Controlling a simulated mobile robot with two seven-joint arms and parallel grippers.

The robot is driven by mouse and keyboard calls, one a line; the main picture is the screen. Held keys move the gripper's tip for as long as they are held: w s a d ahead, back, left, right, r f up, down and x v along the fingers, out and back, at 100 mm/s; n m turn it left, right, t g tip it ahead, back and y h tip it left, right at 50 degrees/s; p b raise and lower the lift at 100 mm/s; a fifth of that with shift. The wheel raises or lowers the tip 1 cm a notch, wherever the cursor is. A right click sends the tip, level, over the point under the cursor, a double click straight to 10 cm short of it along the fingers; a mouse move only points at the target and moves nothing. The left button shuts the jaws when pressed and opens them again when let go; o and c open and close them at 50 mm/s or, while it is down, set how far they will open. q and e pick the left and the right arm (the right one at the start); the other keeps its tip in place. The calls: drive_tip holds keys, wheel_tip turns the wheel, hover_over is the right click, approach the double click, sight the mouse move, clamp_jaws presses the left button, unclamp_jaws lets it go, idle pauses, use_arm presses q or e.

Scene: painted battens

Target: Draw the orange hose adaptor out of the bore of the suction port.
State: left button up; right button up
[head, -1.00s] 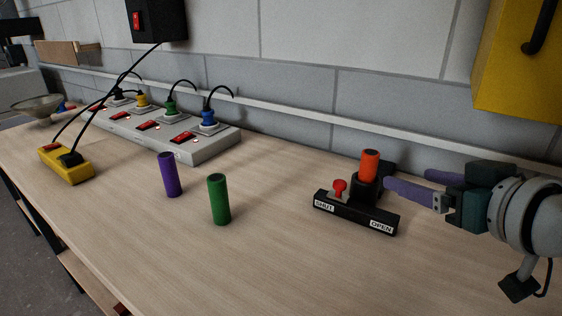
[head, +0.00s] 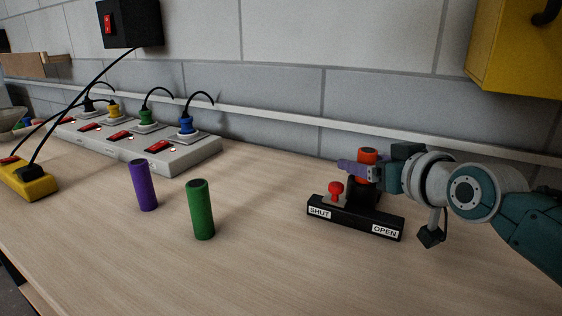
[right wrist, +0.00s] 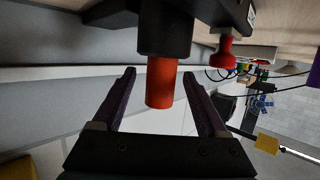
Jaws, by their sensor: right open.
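The orange hose adaptor (head: 367,155) stands upright in the black socket of the suction port (head: 355,217). Its upper part sticks out; the lower end is hidden inside. The port's red knob (head: 336,188) is at the SHUT end. My right gripper (head: 358,169) is open at the adaptor, its purple fingers reaching in from the right. In the right wrist view, which is upside down, the adaptor (right wrist: 160,84) is between the two fingers (right wrist: 159,74), with a gap on each side. The black socket (right wrist: 165,30) also shows there. My left gripper is not in view.
A purple cylinder (head: 147,186) and a green cylinder (head: 201,210) stand left of the port. A grey power strip (head: 190,157) with plugs and cables lies along the wall. A yellow box (head: 515,60) hangs at upper right. The bench front is clear.

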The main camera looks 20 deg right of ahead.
drive_tip(key=shift+w, duration=0.1)
drive_tip(key=c, duration=0.8)
clamp_jaws()
drive_tip(key=shift+o, duration=0.9)
unclamp_jaws()
clamp_jaws()
drive_tip(key=shift+r, duration=0.15)
